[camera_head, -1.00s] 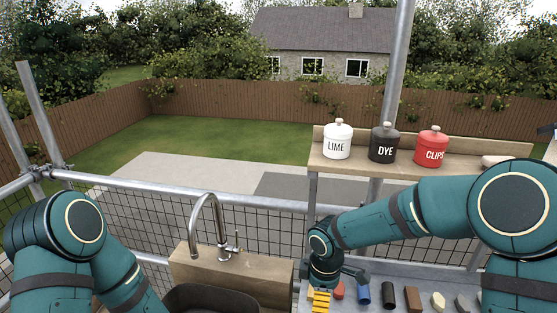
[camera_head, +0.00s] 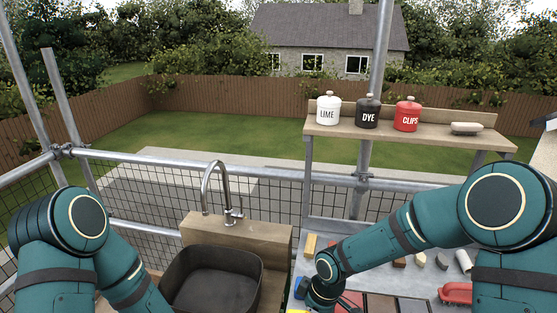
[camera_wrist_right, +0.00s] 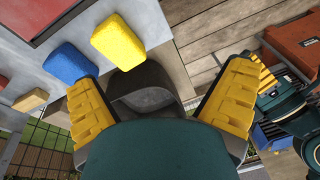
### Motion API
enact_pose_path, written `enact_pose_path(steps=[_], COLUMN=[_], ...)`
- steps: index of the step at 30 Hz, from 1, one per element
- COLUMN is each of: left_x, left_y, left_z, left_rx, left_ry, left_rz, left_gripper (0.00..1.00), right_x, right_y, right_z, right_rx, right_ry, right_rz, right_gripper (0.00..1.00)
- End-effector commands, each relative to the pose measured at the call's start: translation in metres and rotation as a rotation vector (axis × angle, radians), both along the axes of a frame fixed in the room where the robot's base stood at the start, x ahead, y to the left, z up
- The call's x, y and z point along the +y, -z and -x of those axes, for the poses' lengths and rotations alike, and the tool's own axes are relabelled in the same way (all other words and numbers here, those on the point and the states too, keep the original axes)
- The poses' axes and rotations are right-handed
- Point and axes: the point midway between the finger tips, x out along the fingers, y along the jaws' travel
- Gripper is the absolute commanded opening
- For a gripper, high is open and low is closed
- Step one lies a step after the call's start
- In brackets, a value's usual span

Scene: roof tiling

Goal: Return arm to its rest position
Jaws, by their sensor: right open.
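My right arm (camera_head: 390,232) reaches from the right side over the bench. My right gripper is at the bottom of the head view, mostly hidden by the arm. In the right wrist view the right gripper (camera_wrist_right: 160,100) is open, its yellow-padded fingers wide apart with nothing held. A blue block (camera_wrist_right: 70,63) and a yellow block (camera_wrist_right: 117,42) lie on the grey surface beyond the left finger. My left arm (camera_head: 72,225) is folded at the left of the head view, and its gripper is out of frame.
A dark sink (camera_head: 182,300) with a tap (camera_head: 212,185) stands between the arms. Behind the bench, a shelf (camera_head: 400,135) carries LIME (camera_head: 328,111), DYE (camera_head: 367,113) and CLIPS (camera_head: 407,116) jars. A red item (camera_head: 456,293) and several small pieces lie on the bench.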

Motion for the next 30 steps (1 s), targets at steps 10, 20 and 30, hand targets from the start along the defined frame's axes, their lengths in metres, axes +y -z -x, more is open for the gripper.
enact_pose_path(steps=[10, 20, 30], left_x=[-0.003, -0.004, -0.004], left_y=[0.066, 0.084, 0.084], left_z=[0.005, 0.007, 0.007], left_rx=[0.016, 0.021, 0.021], left_ry=[0.009, 0.014, 0.014], left_rz=[-0.005, -0.007, -0.007], left_gripper=[1.00, 1.00, 1.00], right_x=[0.003, -0.020, -0.020], right_y=[0.148, 0.188, 0.188], right_z=[0.078, 0.107, 0.107], right_rx=[0.155, 0.157, 0.157], right_ry=[0.822, 1.206, 1.206], right_rz=[-0.205, -0.201, -0.201], right_gripper=[0.99, 0.99, 0.99])
